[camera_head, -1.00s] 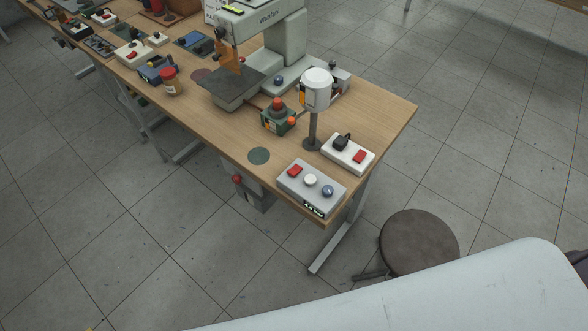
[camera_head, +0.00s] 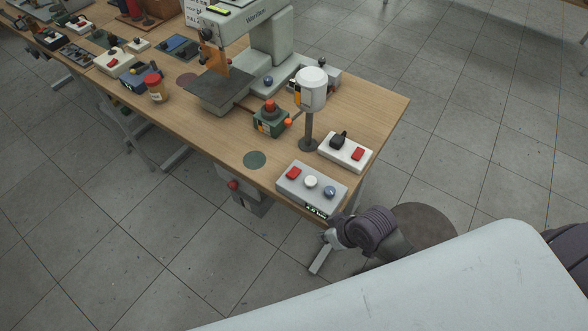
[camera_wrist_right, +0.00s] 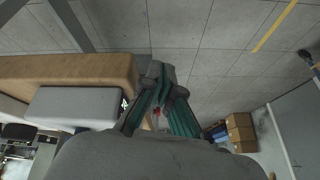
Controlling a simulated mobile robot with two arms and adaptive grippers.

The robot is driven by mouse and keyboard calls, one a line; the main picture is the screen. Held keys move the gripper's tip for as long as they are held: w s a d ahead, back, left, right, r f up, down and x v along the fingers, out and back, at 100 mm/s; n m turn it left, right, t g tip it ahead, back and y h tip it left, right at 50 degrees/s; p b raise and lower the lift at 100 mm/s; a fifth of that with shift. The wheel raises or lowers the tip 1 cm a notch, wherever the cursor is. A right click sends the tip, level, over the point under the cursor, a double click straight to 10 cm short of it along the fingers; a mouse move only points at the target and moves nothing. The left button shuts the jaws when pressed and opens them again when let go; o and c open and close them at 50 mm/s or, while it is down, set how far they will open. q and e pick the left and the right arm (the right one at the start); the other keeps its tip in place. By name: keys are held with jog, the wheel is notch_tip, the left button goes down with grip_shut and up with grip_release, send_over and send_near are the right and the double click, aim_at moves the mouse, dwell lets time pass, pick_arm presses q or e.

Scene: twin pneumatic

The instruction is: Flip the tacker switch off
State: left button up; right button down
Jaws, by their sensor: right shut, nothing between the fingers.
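No label reading tacker is legible. I cannot read which way either switch is tipped. My right gripper (camera_head: 331,229) is shut and empty, just off the table's near edge, beside the grey box. Its fingers (camera_wrist_right: 167,87) also show in the right wrist view. My left gripper is out of view.
The wooden table (camera_head: 210,136) holds a large press machine (camera_head: 266,40), a white canister on a post (camera_head: 311,90), a green box with a red button (camera_head: 269,119) and a jar (camera_head: 155,88). A round stool (camera_head: 428,216) stands on the floor at the right.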

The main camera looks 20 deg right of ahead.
jog(key=w+r+y, duration=0.1)
jog(key=w+r, duration=0.1)
jog(key=w+r+n+y, duration=0.1)
jog(key=w+r, duration=0.1)
jog(key=r, duration=0.1)
jog(key=w+r+n+y, duration=0.1)
jog(key=w+r, duration=0.1)
jog(key=r, duration=0.1)
jog(key=shift+a+r, duration=0.1)
jog(key=shift+a, duration=0.3)
jog(key=w+d+r+y, duration=0.2)
jog(key=w+d+r, duration=0.4)
jog(key=r, duration=0.4)
jog(key=shift+w+t, duration=0.4)
jog(key=p, duration=0.3)
send_over(288, 175)
jog(key=d, duration=0.3)
jog(key=f, duration=0.6)
jog(key=shift+s+f, duration=0.25)
jog(key=shift+f, duration=0.1)
jog(key=shift+s+a+f, duration=0.1)
jog(key=shift+s+f, duration=0.1)
jog(key=shift+f, duration=0.45)
jog(key=shift+s+a+f, duration=0.1)
jog(key=shift+s+f, duration=0.05)
jog(key=shift+f, duration=0.45)
jog(key=shift+s+f, duration=0.15)
jog(key=shift+f, duration=0.5)
